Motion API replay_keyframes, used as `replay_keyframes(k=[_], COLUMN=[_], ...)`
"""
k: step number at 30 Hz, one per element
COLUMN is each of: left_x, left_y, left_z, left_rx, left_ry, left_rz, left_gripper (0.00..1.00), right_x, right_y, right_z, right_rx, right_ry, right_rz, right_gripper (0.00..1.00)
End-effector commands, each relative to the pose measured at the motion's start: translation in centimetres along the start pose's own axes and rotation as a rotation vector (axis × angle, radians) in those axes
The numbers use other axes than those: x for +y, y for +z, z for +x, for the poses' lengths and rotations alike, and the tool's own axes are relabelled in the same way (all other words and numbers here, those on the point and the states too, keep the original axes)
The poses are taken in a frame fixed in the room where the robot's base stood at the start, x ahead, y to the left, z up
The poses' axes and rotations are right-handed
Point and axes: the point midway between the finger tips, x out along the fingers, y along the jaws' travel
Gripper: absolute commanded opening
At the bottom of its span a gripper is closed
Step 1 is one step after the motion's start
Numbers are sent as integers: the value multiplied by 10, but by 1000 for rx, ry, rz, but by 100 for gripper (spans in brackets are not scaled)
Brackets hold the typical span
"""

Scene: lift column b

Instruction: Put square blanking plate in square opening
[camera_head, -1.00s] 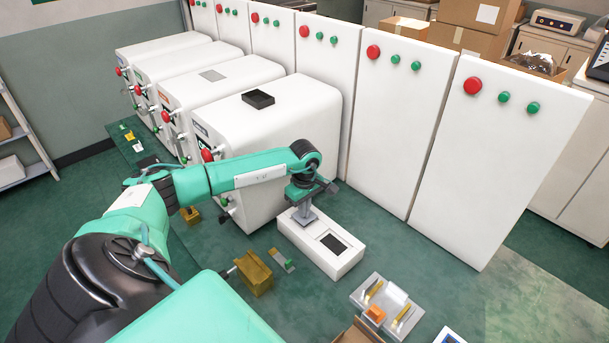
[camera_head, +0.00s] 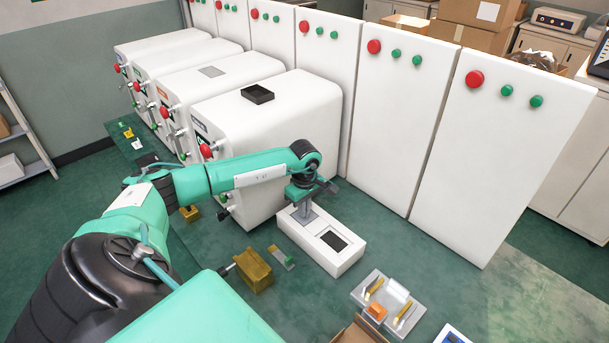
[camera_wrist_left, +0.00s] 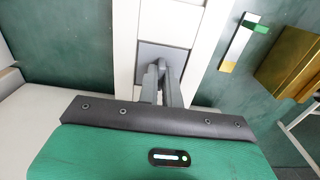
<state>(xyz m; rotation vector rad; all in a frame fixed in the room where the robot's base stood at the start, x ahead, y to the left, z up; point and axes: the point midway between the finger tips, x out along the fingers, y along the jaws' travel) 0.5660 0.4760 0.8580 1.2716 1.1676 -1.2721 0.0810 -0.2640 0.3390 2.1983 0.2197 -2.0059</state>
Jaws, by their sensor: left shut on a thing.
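The white block (camera_head: 348,261) lies on the green surface below my left arm. A dark square opening (camera_head: 333,241) shows in its right part. My left gripper (camera_head: 303,208) points down over the block's left part and is shut on the grey square blanking plate (camera_head: 306,219). In the left wrist view the fingers (camera_wrist_left: 163,72) meet at the middle of the grey plate (camera_wrist_left: 148,51), which lies within the block's white borders (camera_wrist_left: 207,45). I cannot tell whether the plate is seated or just above the block. My right gripper is not in view.
A gold box (camera_head: 253,271) and a thin strip with a green piece (camera_head: 281,257) lie left of the block. A tray (camera_head: 411,317) with an orange piece stands at the front right. White machines (camera_head: 275,120) and tall white panels (camera_head: 395,130) stand behind.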

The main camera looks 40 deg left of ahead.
Motion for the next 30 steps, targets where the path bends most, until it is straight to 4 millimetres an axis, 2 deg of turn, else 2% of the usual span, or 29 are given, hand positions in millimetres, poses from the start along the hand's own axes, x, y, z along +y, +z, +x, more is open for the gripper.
replay_keyframes(k=[2,3,6,14,19,23,30], left_x=[0,0,0,0,0,1,1], left_y=[0,0,0,0,-1,-1,0], left_z=[3,2,2,2,-9,-32,-88], left_rx=[0,0,0,0,1,2,1], left_ry=[0,0,0,0,1,4,5], left_rz=[0,0,0,0,-1,0,0], left_gripper=[0,12,32,32,32,32,32], right_x=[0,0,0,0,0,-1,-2], right_y=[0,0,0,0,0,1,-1], right_z=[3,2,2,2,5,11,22], right_rx=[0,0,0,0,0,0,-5], right_ry=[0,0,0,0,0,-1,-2], right_rz=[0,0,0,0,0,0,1], right_gripper=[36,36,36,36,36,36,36])
